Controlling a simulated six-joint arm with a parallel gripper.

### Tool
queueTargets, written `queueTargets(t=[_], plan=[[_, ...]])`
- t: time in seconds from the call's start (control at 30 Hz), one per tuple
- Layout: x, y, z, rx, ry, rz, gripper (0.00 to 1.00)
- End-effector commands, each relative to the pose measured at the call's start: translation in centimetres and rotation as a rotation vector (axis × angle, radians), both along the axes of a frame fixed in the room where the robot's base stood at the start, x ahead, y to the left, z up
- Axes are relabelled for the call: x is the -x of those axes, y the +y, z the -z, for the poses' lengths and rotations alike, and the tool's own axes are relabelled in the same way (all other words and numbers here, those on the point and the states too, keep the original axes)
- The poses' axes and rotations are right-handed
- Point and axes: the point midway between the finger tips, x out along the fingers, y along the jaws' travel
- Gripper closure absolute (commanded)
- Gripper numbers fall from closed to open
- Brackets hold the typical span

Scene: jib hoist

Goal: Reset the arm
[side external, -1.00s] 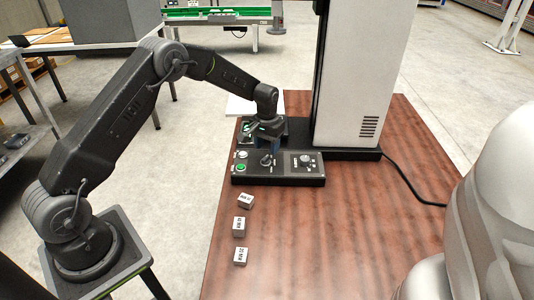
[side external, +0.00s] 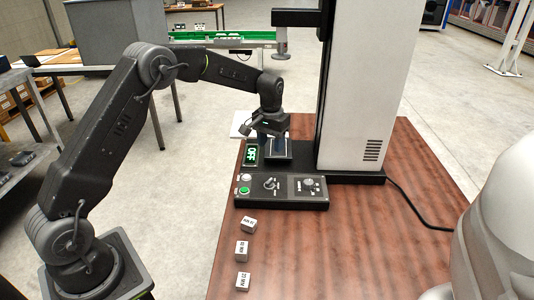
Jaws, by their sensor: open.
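My gripper (side external: 262,130) is raised above the back of the black control panel (side external: 280,190), near the tall white cabinet of the machine (side external: 355,90). It is open and holds nothing that I can see. The panel carries a white and a green button at its left, a rotary switch (side external: 271,184) in the middle and a knob (side external: 308,182) at the right. A small display (side external: 251,153) behind the panel reads OFF in green.
Three small labelled blocks lie in a row on the wooden table: one near the panel (side external: 248,223), one in the middle (side external: 241,247) and one at the front (side external: 243,279). A black cable (side external: 420,215) runs off right. A pale rounded shape (side external: 500,210) fills the right edge. The table's middle is clear.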

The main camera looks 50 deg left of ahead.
Motion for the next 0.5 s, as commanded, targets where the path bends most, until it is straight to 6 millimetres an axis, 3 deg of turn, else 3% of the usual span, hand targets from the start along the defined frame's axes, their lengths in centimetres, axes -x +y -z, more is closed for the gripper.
queueTargets(t=[0.17, 0.3, 0.5], plan=[[2.1, -1.5, -4.9, -0.010, -0.057, 0.029, 0.52], [6.0, -3.5, -9.9, -0.022, -0.120, 0.067, 0.52], [12.8, -6.1, -15.2, -0.036, -0.214, 0.121, 0.52]])
